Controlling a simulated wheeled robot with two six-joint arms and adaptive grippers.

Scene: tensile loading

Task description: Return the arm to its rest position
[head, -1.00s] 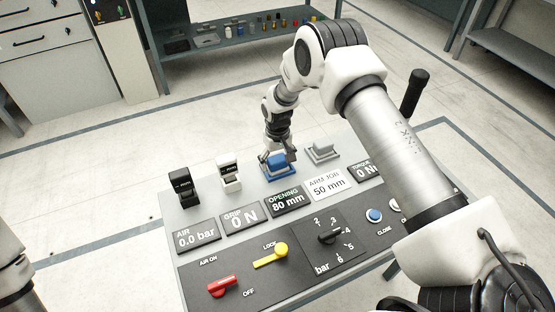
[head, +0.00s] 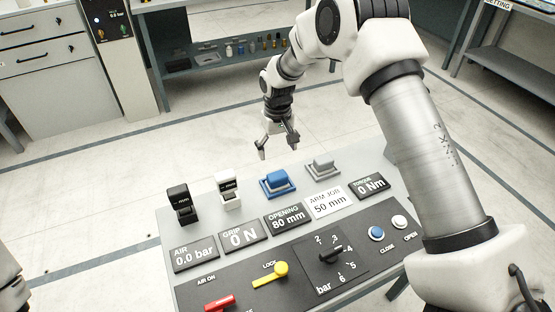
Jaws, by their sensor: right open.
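My right arm comes in from the right and reaches over the control panel (head: 225,195). My right gripper (head: 277,155) hangs fingers down beyond the panel's far edge. It is open, with nothing between its fingers, and it is apart from the blue rocker switch (head: 278,181). At the left edge only a small piece of my left arm shows; the left gripper is out of view.
The panel also carries a black switch (head: 181,203), a white switch (head: 229,194), a grey switch (head: 322,168), a red lever (head: 220,304), a yellow lever (head: 270,274) and a dial (head: 330,254). Drawers (head: 48,50) and a shelf (head: 215,62) stand behind. The floor between is clear.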

